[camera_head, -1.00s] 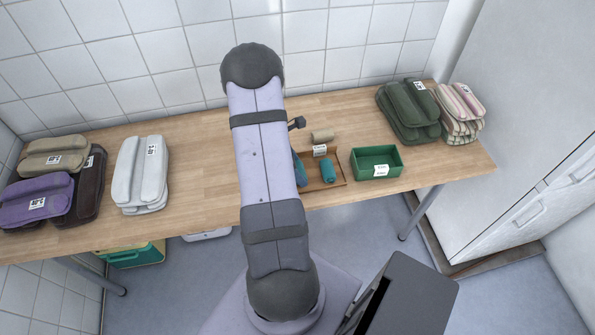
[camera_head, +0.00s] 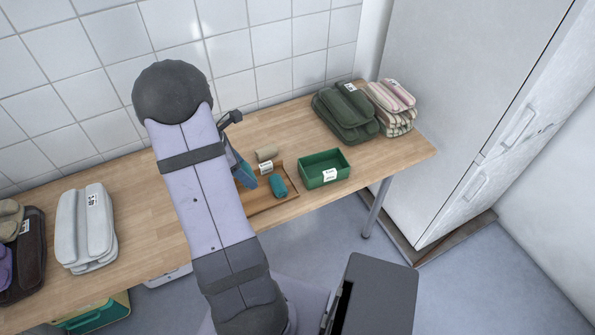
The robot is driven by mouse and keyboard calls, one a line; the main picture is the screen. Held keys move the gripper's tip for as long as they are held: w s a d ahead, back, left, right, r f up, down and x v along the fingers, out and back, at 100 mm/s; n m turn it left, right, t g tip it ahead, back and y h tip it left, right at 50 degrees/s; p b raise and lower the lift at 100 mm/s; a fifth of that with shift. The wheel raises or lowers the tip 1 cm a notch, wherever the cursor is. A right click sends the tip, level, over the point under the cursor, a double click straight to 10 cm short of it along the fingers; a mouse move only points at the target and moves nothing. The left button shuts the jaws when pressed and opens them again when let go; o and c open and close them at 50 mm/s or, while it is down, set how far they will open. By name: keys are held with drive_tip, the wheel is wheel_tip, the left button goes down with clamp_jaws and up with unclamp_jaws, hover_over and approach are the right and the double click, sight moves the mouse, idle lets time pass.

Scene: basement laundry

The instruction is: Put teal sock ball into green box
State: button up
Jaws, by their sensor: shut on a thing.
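The teal sock ball (camera_head: 279,186) is a small rolled bundle lying in the right part of a shallow brown tray (camera_head: 262,206) on the table. The green box (camera_head: 324,168) is an open rectangular bin with a white label, just right of the tray; I see nothing in it. My gripper (camera_head: 244,174) is mostly hidden behind my arm, low over the tray's left side. A blue-teal shape shows there, left of and apart from the teal sock ball. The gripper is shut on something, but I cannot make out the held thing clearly.
A tan roll (camera_head: 266,153) with a white label in front is at the tray's back. Dark green folded cloths (camera_head: 346,112) and striped cloths (camera_head: 391,107) stand behind the green box. Light grey cloths (camera_head: 87,228) lie at left. Bare wood lies between the grey cloths and my arm.

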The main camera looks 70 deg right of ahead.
drive_tip(key=s+d+m+y+b, duration=0.1)
drive_tip(key=s+d+m+b, duration=0.2)
drive_tip(key=d, duration=0.5)
drive_tip(key=m+g+y+b, duration=0.1)
drive_tip(key=m+y+b, duration=0.15)
drive_tip(key=m, duration=0.45)
approach(321, 173)
drive_tip(key=w+r, duration=0.1)
drive_tip(key=w+a+r, duration=0.1)
drive_tip(key=r, duration=0.1)
drive_tip(key=w+r, duration=0.1)
drive_tip(key=shift+w+a+r+p, duration=0.2)
drive_tip(key=shift+w+a+p, duration=0.1)
drive_tip(key=shift+w, duration=0.1)
drive_tip(key=s+d+m+y+b, duration=0.1)
drive_tip(key=s+m+y+b, duration=0.1)
drive_tip(key=s+m, duration=0.35)
drive_tip(key=shift+n, duration=0.55)
drive_tip(key=shift+s+d+f, duration=0.1)
drive_tip(key=shift+s+f, duration=0.25)
drive_tip(key=shift+f, duration=1.25)
drive_tip(key=shift+s+d+f, duration=0.1)
drive_tip(key=shift+s+f, duration=0.2)
drive_tip(key=shift+f, duration=1.35)
drive_tip(key=shift+s+f, duration=0.35)
drive_tip(key=shift+f, duration=1.25)
drive_tip(key=shift+f, duration=0.15)
drive_tip(key=o, duration=0.8)
